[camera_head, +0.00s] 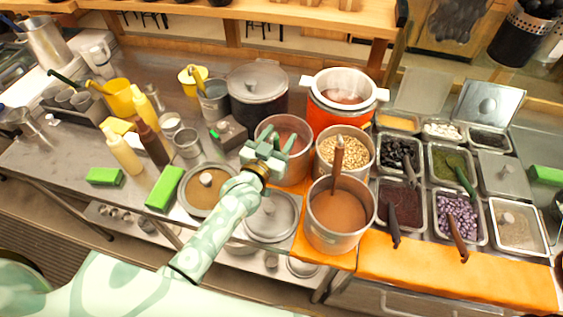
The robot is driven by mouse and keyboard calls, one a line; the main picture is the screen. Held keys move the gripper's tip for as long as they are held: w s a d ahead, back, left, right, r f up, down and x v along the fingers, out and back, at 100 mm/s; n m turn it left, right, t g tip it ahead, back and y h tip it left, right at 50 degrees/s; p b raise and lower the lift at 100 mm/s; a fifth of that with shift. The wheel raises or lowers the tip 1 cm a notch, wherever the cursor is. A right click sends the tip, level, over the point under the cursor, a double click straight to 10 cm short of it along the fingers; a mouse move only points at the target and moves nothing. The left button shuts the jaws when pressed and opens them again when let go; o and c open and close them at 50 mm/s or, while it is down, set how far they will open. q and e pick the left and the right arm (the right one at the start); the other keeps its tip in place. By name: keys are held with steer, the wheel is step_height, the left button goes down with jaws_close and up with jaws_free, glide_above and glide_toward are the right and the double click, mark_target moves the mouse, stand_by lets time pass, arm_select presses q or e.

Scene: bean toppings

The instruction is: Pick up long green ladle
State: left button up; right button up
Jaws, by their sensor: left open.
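A long green-handled utensil (466,184) rests in the metal tray of green topping (452,160) at the right; its handle slants down toward the front. Its scoop end is not clear. A dark green handle (64,78) also sticks up among the containers at the far left. My left gripper (276,143) is open over the front of a metal pot with reddish contents (296,124), far to the left of the tray. Whether it touches the pot cannot be told. My right gripper is not in view.
A pot of brown liquid with a brown-handled ladle (340,205) and a pot of beans (345,147) stand right of my gripper. Several topping trays fill the right. Bottles (124,152) and green blocks (164,188) stand left.

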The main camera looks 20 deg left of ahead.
arm_select(q)
jaws_close()
